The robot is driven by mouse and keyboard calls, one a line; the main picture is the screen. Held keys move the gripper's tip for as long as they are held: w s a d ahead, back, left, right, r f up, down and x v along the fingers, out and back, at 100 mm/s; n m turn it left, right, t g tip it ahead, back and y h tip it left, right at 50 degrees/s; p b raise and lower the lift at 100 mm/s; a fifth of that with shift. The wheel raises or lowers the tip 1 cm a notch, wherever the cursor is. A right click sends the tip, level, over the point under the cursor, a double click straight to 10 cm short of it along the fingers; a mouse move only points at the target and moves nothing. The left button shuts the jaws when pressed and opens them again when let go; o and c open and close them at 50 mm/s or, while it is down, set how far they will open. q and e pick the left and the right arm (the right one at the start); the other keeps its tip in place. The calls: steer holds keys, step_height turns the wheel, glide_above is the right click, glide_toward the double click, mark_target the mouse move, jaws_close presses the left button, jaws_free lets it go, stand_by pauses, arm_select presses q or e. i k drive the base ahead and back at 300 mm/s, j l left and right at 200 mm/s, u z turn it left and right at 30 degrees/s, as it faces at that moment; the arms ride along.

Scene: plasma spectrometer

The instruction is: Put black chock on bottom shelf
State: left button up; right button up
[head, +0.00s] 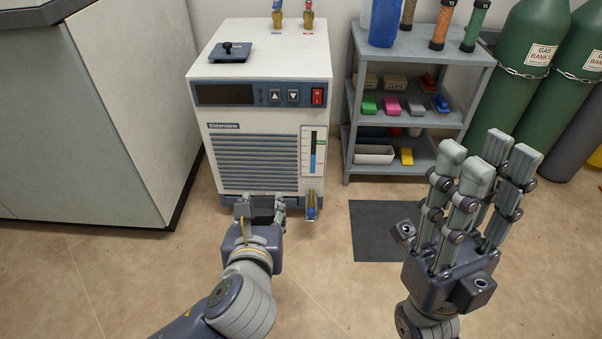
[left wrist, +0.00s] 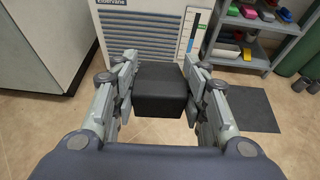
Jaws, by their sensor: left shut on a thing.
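The black chock (left wrist: 160,92) is a dark block held between the two fingers of my left gripper (left wrist: 160,85), which is shut on it. In the head view, my left gripper (head: 260,206) holds it low in front of the white chiller, and the chock is mostly hidden by the hand. The grey shelf unit (head: 349,110) stands to the right of the chiller. Its bottom shelf (head: 388,169) holds a white bin (head: 374,154) and a yellow block (head: 406,157). My right gripper (head: 484,165) is open and empty, fingers pointing up, in front of the shelf's right side.
The middle shelf carries green (head: 369,104), pink (head: 391,107) and other coloured blocks. The white chiller (head: 258,120) is close ahead of my left gripper. A dark mat (head: 375,232) lies on clear floor before the shelf. Green gas cylinders (head: 515,80) stand at right.

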mark_target(426, 161)
steer(key=i+l, duration=0.15)
steer(key=l, duration=0.3)
steer(key=i+l+z, duration=0.15)
steer(key=l, duration=0.35)
steer(key=i+l, duration=0.1)
steer(key=l, duration=0.35)
steer(key=i+l+z, duration=0.1)
steer(key=l, duration=0.35)
steer(key=i+l, duration=0.25)
steer(key=l, duration=0.15)
steer(key=i+l+z, duration=0.15)
steer(key=l, duration=0.3)
steer(key=i+l, duration=0.2)
steer(key=l, duration=0.25)
steer(key=i+l+z, duration=0.1)
steer(key=l, duration=0.3)
steer(key=i+j, duration=0.1)
steer(key=i, duration=0.35)
